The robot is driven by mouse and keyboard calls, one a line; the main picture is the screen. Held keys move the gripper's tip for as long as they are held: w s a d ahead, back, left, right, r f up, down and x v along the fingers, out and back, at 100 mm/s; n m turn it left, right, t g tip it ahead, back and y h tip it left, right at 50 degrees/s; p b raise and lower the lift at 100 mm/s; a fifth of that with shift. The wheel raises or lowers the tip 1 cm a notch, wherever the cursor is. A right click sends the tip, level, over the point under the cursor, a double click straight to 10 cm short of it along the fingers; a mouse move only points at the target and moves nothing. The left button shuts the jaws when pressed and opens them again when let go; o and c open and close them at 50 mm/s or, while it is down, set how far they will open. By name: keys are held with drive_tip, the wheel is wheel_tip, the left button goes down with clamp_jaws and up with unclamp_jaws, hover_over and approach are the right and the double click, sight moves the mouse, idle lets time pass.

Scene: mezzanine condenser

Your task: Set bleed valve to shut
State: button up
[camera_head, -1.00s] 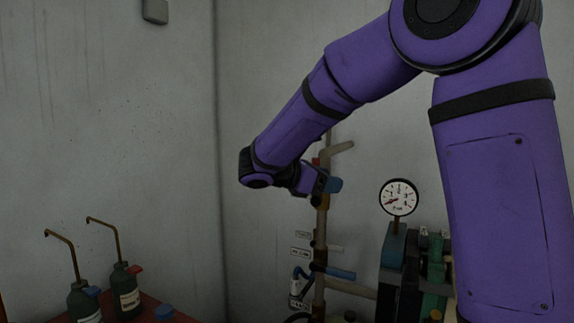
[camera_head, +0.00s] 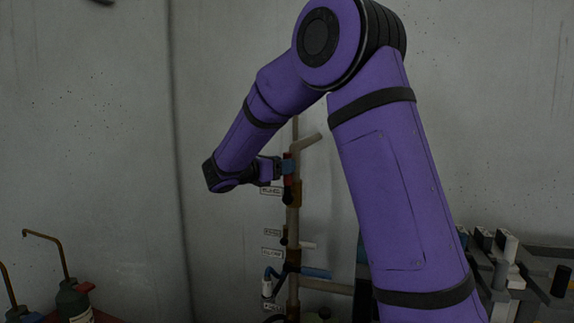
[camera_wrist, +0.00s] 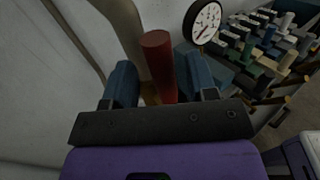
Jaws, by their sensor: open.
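A red bar-like handle (camera_wrist: 160,66) stands between the two blue fingers of my gripper (camera_wrist: 158,80) in the wrist view. The fingers are apart, with a gap visible on each side of the handle. In the head view my gripper (camera_head: 287,167) is at the upper part of a vertical pipe (camera_head: 293,219), and red parts of the handle (camera_head: 287,155) show beside the fingers. Labels beside the pipe are too small to read, so I cannot tell which marks the bleed valve. A blue lever (camera_head: 316,273) sits lower on the pipe.
A white dial gauge (camera_wrist: 202,21) stands near the right finger in the wrist view. Blocks and fittings (camera_wrist: 262,50) crowd the right. A green bottle (camera_head: 73,299) with a bent spout stands at lower left in the head view. Bare wall is behind.

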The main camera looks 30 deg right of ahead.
drive_tip(key=shift+d, duration=1.1)
clamp_jaws()
drive_tip(key=s+d+f+m+t+y, duration=0.5)
drive_tip(key=s+d+f+m+y, duration=0.1)
drive_tip(key=s+f+m+y, duration=0.2)
drive_tip(key=shift+d+f+m+t+y, duration=0.25)
drive_tip(key=shift+f+m+y, duration=0.35)
drive_tip(key=shift+f+m, duration=0.9)
drive_tip(key=shift+s+a+r, duration=0.1)
drive_tip(key=shift+s, duration=0.05)
